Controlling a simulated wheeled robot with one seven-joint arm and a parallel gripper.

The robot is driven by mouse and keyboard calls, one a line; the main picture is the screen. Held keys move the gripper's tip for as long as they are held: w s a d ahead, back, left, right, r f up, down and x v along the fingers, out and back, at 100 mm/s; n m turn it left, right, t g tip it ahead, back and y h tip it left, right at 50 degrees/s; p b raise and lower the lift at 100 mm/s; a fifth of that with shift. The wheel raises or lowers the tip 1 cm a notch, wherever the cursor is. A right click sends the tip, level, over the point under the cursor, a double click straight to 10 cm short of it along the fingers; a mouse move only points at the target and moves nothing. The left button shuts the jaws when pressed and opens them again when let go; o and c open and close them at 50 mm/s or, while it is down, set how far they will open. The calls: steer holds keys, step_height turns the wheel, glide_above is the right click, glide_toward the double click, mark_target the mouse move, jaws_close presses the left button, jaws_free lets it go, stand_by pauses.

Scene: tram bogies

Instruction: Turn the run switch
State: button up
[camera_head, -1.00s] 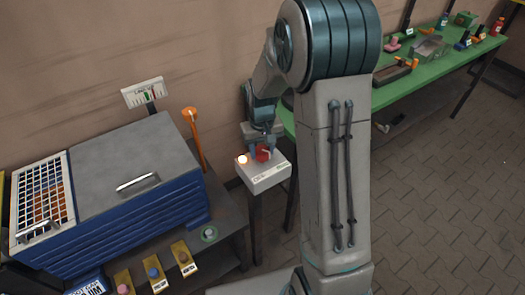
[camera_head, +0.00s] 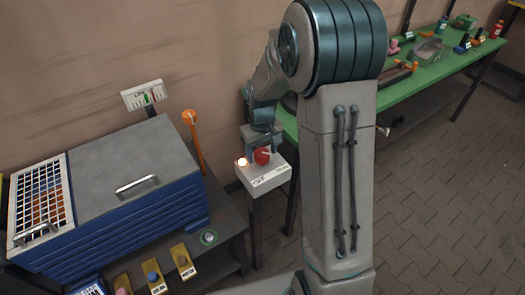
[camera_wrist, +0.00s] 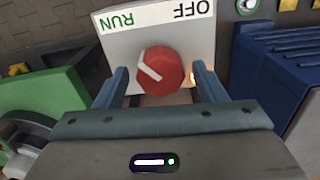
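The run switch is a red round knob (camera_head: 262,156) on a white box (camera_head: 264,180). In the wrist view the knob (camera_wrist: 160,70) has a white pointer line slanting toward the upper left, on the RUN side. The RUN and OFF lettering appears upside down there on the box (camera_wrist: 195,40). My gripper (camera_wrist: 161,82) is open, with one finger to each side of the knob and visible gaps to it. In the head view my gripper (camera_head: 263,138) is just above and behind the knob. The fingertips are partly hidden there.
A lit lamp (camera_head: 242,162) sits on the box beside the knob. A blue cabinet with a grey lid (camera_head: 130,165) and an orange lever (camera_head: 195,145) stand to the left. A green bench (camera_head: 420,80) with several items stands to the right. Paved floor lies in front.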

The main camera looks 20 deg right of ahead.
mark_target(262, 153)
step_height(262, 153, up, 14)
steer(key=shift+b, duration=0.3)
stand_by(0.4)
steer(key=shift+s, duration=0.15)
steer(key=s+m+t, duration=0.2)
steer(key=s+t, duration=0.1)
steer(key=s, duration=1.7)
steer(key=shift+s+a+m, duration=0.15)
steer(key=shift+s+m, duration=0.2)
steer(key=shift+m, duration=0.05)
